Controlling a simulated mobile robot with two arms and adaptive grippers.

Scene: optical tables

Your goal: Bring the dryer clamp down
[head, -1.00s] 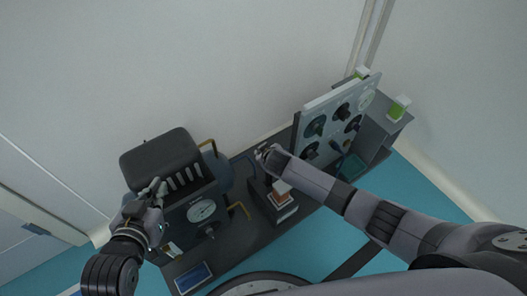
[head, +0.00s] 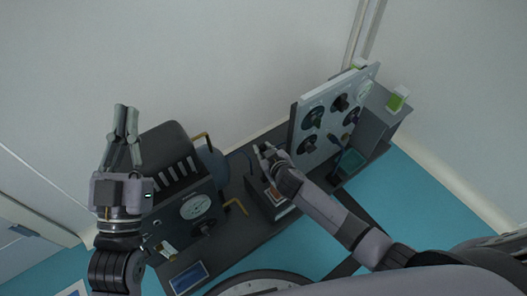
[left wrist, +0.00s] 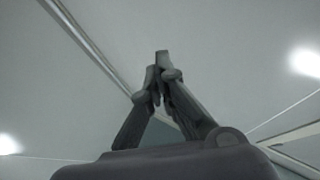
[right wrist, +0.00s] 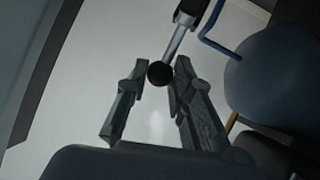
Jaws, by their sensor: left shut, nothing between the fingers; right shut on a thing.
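The dryer clamp looks like a small dark stand with stacked plates (head: 284,211), mostly hidden under my right arm in the head view. A metal lever (right wrist: 179,38) with a black ball knob (right wrist: 160,74) shows in the right wrist view. My right gripper (head: 264,149) is above the stand and shut on the knob; its fingers flank the ball in the right wrist view (right wrist: 160,78). My left gripper (head: 126,108) is raised at the left, fingers pointing up, shut and empty. Its closed fingertips also show in the left wrist view (left wrist: 162,57).
A dark box with a gauge (head: 195,207) and a black ribbed top (head: 165,145) stands left of the clamp. A rounded blue-grey body (right wrist: 275,80) is close to my right gripper. A grey panel with black dials (head: 325,112) stands to the right, near green containers (head: 397,100).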

